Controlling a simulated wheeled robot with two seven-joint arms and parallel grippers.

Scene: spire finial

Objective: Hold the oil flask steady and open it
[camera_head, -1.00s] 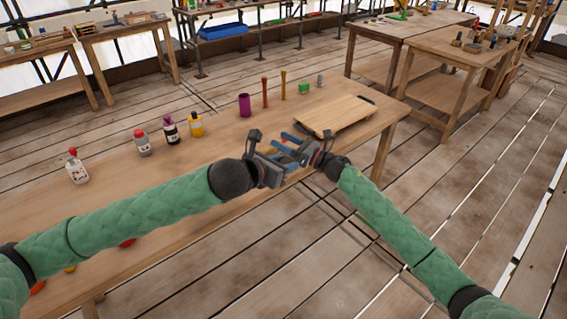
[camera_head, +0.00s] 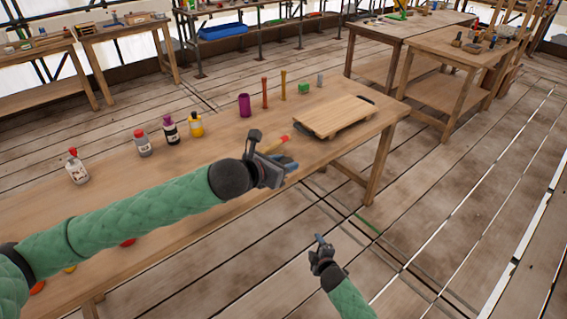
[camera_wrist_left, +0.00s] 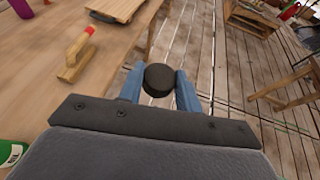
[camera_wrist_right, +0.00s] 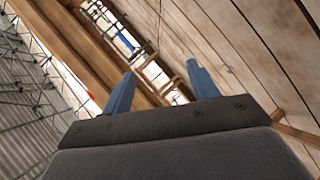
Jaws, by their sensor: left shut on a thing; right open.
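My left gripper (camera_head: 289,168) is over the front edge of the workbench. In the left wrist view its blue fingers (camera_wrist_left: 160,80) are shut on a dark, round-topped thing (camera_wrist_left: 161,76), which seems to be the oil flask. Only its flat, dark top shows clearly; its lower part is hidden, and I cannot tell whether a cap is on it. My right gripper (camera_head: 319,239) is low and in front of the bench, apart from the left one. In the right wrist view its fingers (camera_wrist_right: 162,75) are open with nothing between them.
The workbench (camera_head: 110,205) carries several bottles (camera_head: 170,132) at the left, a purple cup (camera_head: 244,106) and a wooden board (camera_head: 333,115) at the right. A red-tipped wooden tool (camera_wrist_left: 76,58) lies near my left gripper. Open floor lies in front.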

